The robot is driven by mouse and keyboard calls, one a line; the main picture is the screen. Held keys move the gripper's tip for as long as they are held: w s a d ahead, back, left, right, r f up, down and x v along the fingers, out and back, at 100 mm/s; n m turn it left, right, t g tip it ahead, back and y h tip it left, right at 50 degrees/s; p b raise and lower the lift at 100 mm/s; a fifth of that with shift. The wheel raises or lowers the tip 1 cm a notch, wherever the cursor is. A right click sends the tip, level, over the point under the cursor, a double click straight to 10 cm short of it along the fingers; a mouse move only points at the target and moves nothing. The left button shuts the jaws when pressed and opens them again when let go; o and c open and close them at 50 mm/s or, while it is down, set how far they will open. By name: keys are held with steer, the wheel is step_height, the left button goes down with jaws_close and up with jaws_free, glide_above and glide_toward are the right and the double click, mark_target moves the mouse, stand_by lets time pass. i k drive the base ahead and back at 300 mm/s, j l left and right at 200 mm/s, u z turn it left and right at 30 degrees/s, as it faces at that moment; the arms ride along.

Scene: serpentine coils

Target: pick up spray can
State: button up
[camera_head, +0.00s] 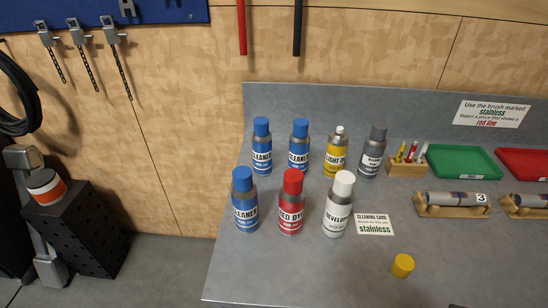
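Several spray cans stand upright on the grey bench. In the front row are a blue-capped cleaner can (245,203), a red dye can (291,205) and a white-capped developer can (337,206). In the back row are two blue-capped cleaner cans (262,148) (298,148), a yellow can (336,154) whose white nozzle shows without a cap, and a grey-capped can (373,155). A loose yellow cap (402,265) sits on the bench at the front right. My gripper is not in view.
The grey bench (300,275) has free room in front of the cans. At right are a marker holder (407,166), a green tray (463,161), a red tray (525,163), pipe pieces in wooden cradles (452,204) and a cleaning card (374,224). A black perforated box (85,235) stands left.

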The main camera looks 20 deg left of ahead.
mark_target(337, 145)
steer(key=u, duration=0.5)
steer(key=l+u, duration=0.15)
steer(key=u, duration=0.3)
steer(key=l+u, duration=0.2)
steer(key=u, duration=0.2)
steer(key=l+u, duration=0.2)
steer(key=u, duration=0.25)
steer(key=l+u, duration=0.15)
steer(key=u, duration=0.25)
